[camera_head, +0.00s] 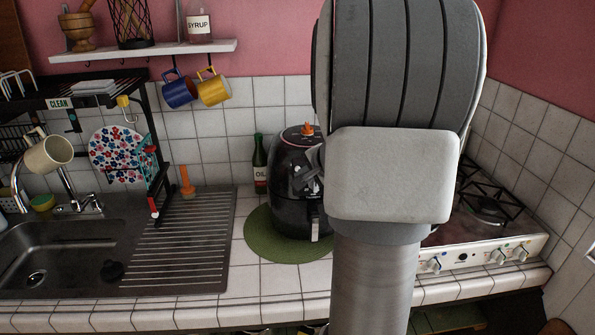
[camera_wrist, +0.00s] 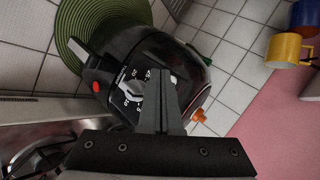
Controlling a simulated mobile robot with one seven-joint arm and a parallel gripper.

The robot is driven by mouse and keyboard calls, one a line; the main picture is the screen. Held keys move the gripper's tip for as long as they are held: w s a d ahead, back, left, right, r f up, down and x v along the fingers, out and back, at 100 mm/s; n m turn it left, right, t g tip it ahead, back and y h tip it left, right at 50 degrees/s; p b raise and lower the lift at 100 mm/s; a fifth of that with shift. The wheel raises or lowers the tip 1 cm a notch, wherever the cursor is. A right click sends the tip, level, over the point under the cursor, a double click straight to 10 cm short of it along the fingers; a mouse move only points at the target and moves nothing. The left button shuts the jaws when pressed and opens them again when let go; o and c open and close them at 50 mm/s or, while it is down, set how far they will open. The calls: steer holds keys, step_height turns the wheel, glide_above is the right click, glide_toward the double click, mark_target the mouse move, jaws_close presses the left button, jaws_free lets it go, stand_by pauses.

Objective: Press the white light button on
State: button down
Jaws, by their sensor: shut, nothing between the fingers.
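I cannot make out a white light button for certain in either view. The black air fryer (camera_head: 293,190) stands on the counter, partly hidden by my arm in the head view. In the wrist view the air fryer (camera_wrist: 112,40) shows its slanted panel with a pale dial (camera_wrist: 129,90) and white markings. My gripper (camera_wrist: 158,73) is shut and empty, its fingertips over the panel close beside the dial. I cannot tell if they touch it.
The fryer stands on a green round mat (camera_head: 258,237). An oil bottle (camera_head: 260,165) is behind it. The gas stove (camera_head: 480,250) is at right, the sink (camera_head: 60,255) at left. Blue (camera_head: 179,91) and yellow (camera_head: 213,90) mugs hang under a shelf.

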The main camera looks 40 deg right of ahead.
steer(key=s+a+b, duration=0.1)
steer(key=s+a, duration=0.2)
steer(key=s, duration=0.2)
steer(key=shift+b, duration=0.4)
steer(key=shift+a, duration=0.1)
